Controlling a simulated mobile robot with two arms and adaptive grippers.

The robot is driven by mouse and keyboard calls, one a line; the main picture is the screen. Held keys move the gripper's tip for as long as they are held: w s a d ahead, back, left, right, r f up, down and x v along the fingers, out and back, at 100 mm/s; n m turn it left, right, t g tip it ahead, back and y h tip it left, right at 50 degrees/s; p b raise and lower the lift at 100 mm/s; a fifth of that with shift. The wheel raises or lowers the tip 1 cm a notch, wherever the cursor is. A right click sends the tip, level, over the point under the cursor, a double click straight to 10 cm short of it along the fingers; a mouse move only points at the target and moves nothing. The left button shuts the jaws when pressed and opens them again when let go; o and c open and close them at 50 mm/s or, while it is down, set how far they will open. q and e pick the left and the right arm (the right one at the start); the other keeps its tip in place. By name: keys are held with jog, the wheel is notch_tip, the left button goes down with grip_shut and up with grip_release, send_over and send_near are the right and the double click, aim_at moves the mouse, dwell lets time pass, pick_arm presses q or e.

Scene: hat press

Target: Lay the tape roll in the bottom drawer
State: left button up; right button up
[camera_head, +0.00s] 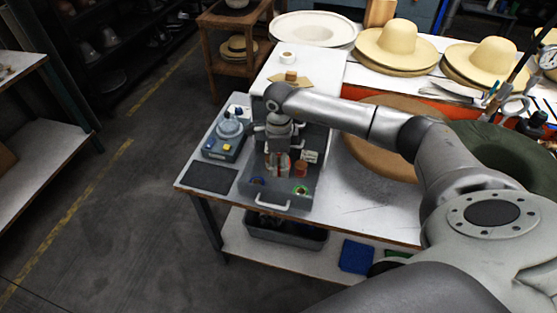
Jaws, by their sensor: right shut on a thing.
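A white roll (287,57) that looks like a tape roll sits on top of the small drawer cabinet (262,82). A grey drawer (284,203) stands pulled out low at the cabinet's front, its handle facing front. My right gripper (278,163) points down over the drawer. It is shut on a small, partly hidden red-and-white object (279,168); I cannot tell what it is or whether it touches the drawer floor. An orange-brown spool (301,169), a blue ring (257,181) and a green ring (301,190) are in the drawer. My left gripper is not in view.
A blue-grey device (228,132) and a dark pad (209,178) lie left of the drawer. A spool (291,76) stands on the cabinet. Straw hats (397,43) line the table's back. A dark bin (286,236) sits on the lower shelf. Floor at left is clear.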

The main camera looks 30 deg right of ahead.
jog(key=shift+f, duration=0.45)
notch_tip(320, 180, down, 2)
jog(key=shift+a+f+b, duration=0.1)
jog(key=shift+b, duration=0.85)
notch_tip(320, 180, down, 4)
jog(key=b, duration=0.3)
jog(key=shift+f, duration=0.15)
jog(key=shift+f+b, duration=0.65)
pick_arm(q)
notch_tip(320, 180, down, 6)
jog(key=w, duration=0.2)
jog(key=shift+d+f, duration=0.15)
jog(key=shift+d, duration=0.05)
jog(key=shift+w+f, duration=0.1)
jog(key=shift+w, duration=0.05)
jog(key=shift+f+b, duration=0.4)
jog(key=shift+b, duration=0.15)
pick_arm(e)
jog(key=shift+f, duration=0.3)
